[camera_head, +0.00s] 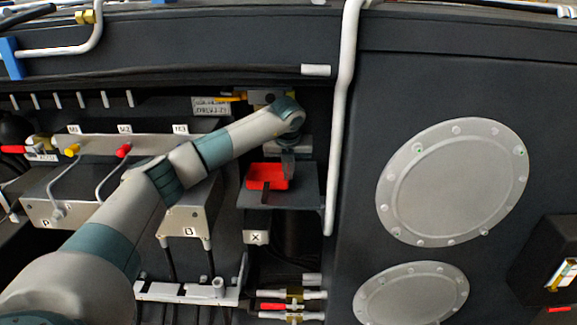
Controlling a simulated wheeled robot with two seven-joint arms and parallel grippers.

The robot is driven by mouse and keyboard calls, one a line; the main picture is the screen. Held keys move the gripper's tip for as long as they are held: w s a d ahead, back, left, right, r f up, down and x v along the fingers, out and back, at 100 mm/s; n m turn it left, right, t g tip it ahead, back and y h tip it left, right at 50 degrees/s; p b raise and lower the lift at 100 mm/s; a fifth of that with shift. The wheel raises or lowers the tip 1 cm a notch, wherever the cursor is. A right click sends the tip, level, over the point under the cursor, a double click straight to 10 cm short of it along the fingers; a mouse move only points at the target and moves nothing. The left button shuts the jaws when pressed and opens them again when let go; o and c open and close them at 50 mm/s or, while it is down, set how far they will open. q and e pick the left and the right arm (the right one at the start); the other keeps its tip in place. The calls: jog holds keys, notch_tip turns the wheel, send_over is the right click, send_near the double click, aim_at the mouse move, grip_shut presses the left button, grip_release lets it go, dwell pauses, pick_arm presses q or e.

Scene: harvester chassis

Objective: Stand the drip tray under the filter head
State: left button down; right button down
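The red drip tray (262,172) sits on a small dark grey shelf (300,199) right of the valve block. My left arm reaches in from the lower left, and its wrist bends down above the shelf. My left gripper (286,165) points down at the tray's right end, touching or very close to it. Its fingers are small and dark, so I cannot tell whether they grip the rim. The likely filter head (263,98), a metal part with a yellow piece beside it, is above the shelf and partly hidden by my wrist. My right gripper is out of view.
A white vertical pipe (343,110) runs close to the right of the shelf. The valve block (186,212) with red and yellow fittings stands at left. A plate marked X (257,237) is below the shelf. Round bolted covers (452,180) are on the right panel.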

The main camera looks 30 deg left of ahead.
pick_arm(q)
jog(key=shift+w+a, duration=0.1)
jog(key=shift+w, duration=0.05)
jog(key=shift+w+a, duration=0.45)
jog(key=shift+w, duration=0.3)
jog(key=shift+w+a, duration=0.45)
jog(key=shift+w, duration=0.25)
jog(key=shift+f, duration=0.3)
jog(key=shift+f, duration=0.1)
jog(key=c, duration=2)
grip_release()
jog(key=shift+r, duration=0.2)
